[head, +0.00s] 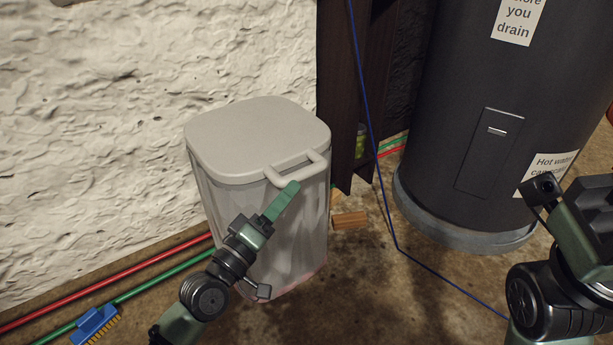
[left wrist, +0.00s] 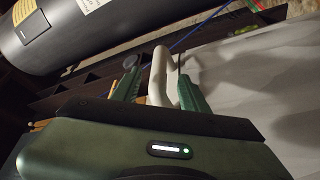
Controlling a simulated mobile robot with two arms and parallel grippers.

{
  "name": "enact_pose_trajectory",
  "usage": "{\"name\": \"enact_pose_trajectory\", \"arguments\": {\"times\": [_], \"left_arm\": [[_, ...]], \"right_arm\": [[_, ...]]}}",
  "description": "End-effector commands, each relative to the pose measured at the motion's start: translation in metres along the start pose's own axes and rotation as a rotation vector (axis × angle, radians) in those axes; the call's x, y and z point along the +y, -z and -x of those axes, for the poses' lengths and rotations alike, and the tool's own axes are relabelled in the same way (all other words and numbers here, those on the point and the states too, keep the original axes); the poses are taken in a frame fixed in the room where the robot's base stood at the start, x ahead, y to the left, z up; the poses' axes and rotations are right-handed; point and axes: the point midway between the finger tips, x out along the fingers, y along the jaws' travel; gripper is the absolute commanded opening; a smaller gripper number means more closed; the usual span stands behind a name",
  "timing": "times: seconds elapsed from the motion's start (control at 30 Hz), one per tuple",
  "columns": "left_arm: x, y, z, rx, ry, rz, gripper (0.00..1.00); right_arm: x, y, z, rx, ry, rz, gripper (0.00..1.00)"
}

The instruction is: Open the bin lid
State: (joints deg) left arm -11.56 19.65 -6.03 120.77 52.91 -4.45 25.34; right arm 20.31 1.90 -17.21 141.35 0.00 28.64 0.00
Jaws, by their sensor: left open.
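The bin (head: 235,215) is pale grey and stands upright against the white wall. Its lid (head: 245,130) lies flat and shut on top. A loop handle (head: 298,168) sticks out from the lid's front edge. My left gripper (head: 288,192) is at the front of the bin, with its green fingers reaching to the handle. In the left wrist view the open fingers stand on both sides of the handle (left wrist: 157,75), with no clear grip on it. Part of my right wrist shows at the right edge of the head view; its fingers are hidden or out of frame.
A dark water tank (head: 455,150) on a grey base stands to the right. A blue cord (head: 372,140) hangs down and runs across the floor. A wooden block (head: 349,219) lies beside the bin. A blue brush (head: 95,325) and red and green pipes lie at the left.

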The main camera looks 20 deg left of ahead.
Motion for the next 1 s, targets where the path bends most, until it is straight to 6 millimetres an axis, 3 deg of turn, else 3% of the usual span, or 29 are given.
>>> {"name": "enact_pose_trajectory", "arguments": {"times": [0.43,0.83,1.0], "left_arm": [[0.0,-0.001,-0.064,0.002,-0.003,0.001,0.44],[0.001,0.0,-0.073,-0.001,0.0,-0.001,0.44],[0.001,0.0,-0.073,-0.001,0.0,-0.001,0.0]], "right_arm": [[-0.004,0.01,-0.005,0.041,0.015,0.006,0.36],[-0.004,0.011,-0.008,0.047,0.019,0.007,0.36],[-0.004,0.011,-0.008,0.047,0.019,0.006,0.36]]}}
